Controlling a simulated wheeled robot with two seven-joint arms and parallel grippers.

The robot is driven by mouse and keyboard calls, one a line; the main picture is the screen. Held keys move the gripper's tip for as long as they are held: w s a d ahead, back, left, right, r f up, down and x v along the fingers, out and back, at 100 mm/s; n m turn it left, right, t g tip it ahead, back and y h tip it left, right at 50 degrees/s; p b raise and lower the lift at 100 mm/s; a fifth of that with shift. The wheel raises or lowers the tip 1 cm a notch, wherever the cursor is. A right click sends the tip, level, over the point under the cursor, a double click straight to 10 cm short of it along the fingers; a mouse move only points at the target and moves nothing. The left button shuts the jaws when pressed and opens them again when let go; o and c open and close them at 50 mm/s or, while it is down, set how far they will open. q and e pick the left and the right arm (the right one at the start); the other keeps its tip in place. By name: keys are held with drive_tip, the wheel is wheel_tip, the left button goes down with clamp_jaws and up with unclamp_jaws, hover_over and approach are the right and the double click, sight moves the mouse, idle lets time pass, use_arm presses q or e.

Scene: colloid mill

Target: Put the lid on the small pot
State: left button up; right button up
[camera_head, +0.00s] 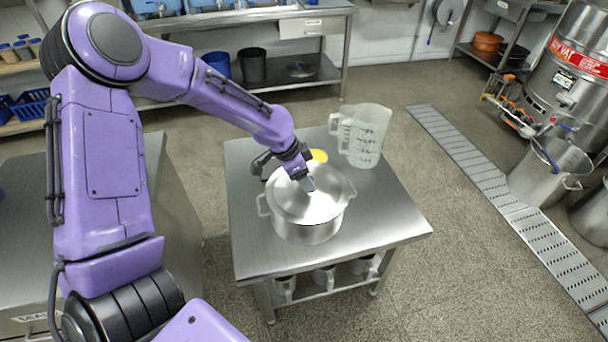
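The small silver pot (306,233) stands upright on the steel table, with a loop handle on each side. The shiny round lid (290,205) lies over the pot's mouth. I cannot tell whether it is fully seated. My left gripper (308,184) reaches down from the upper left, with its tip right at the top of the lid. The lid's knob is hidden, and I cannot tell whether the fingers are closed on it. My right gripper is not in view.
A clear measuring jug (362,136) stands on the steel table (385,226) behind the pot, with a yellow item (319,155) beside it. Several steel mugs (325,277) stand on the lower shelf. The table's right and front parts are bare.

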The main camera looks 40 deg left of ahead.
use_arm(q)
drive_tip(key=shift+r, duration=0.25)
drive_tip(key=p+v, duration=0.2)
drive_tip(key=v, duration=1)
drive_tip(key=shift+s+f, duration=0.1)
